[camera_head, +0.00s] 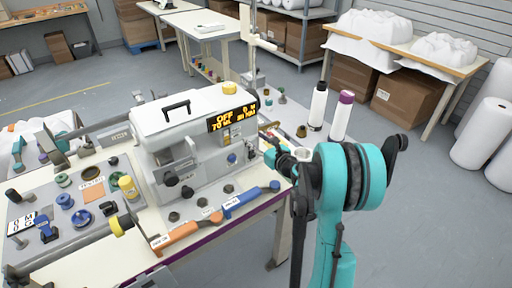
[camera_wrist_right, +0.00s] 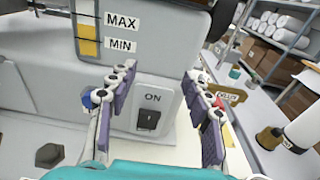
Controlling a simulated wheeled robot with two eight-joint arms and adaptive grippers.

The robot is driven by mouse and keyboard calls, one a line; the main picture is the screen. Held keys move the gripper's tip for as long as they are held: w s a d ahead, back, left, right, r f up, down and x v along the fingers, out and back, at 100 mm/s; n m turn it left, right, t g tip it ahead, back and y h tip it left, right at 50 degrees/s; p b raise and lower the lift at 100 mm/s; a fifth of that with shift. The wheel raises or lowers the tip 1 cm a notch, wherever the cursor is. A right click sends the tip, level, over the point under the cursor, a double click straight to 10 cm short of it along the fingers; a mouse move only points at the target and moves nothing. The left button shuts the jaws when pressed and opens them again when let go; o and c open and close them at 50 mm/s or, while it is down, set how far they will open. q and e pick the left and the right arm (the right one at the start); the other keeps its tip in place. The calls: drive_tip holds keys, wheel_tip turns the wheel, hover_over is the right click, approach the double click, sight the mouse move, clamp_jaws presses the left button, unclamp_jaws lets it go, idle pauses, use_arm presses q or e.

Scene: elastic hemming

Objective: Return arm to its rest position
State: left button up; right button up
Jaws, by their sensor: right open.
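My right arm (camera_head: 345,185), teal and black, rises at the right of the sewing machine in the head view. Its gripper (camera_wrist_right: 160,108) is open in the wrist view, its two padded fingers spread on either side of a black switch (camera_wrist_right: 149,120) labelled ON. Nothing is held between the fingers. In the head view, my right gripper (camera_head: 276,150) is by the machine's right end, partly hidden by the arm. My left gripper is not clearly visible.
Orange-handled (camera_head: 188,230) and blue-handled (camera_head: 250,200) tools lie along the table's front edge. Two thread cones (camera_head: 318,105) (camera_head: 341,115) stand behind my right arm. Several spools and small parts crowd the table's left side. Open floor (camera_head: 440,225) lies to the right.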

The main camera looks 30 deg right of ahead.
drive_tip(key=shift+r, duration=0.1)
idle(0.4)
drive_tip(key=r+m+h, duration=0.1)
drive_tip(key=r+m, duration=0.2)
drive_tip(key=s+a+r+m+t+h, duration=0.1)
drive_tip(key=r+m, duration=0.2)
drive_tip(key=r, duration=0.1)
drive_tip(key=r+m+h, duration=0.2)
drive_tip(key=r+m, duration=0.2)
drive_tip(key=shift+s+a+r+t, duration=0.1)
drive_tip(key=shift+s+a+t, duration=0.15)
drive_tip(key=shift+a+t, duration=0.15)
drive_tip(key=s+a+r+m+g+h, duration=0.1)
drive_tip(key=s+r+m+g+h, duration=0.2)
drive_tip(key=m, duration=0.7)
drive_tip(key=s+a+f+m+g+y, duration=0.2)
drive_tip(key=s+a+f+m, duration=0.3)
drive_tip(key=s, duration=0.3)
drive_tip(key=s+a+f+m+g+y, duration=0.2)
drive_tip(key=s+a+f+m+g, duration=0.1)
drive_tip(key=s+a+f+m, duration=0.3)
drive_tip(key=s+a+f+m+g+y, duration=0.1)
drive_tip(key=s+a+f+m+g, duration=0.2)
drive_tip(key=s, duration=0.7)
drive_tip(key=a+f+m, duration=0.2)
drive_tip(key=a, duration=0.2)
drive_tip(key=shift+a+f+m+g+y, duration=0.15)
drive_tip(key=shift+a+m+g+y, duration=0.15)
drive_tip(key=shift+a+m+y, duration=0.1)
drive_tip(key=shift+s, duration=0.1)
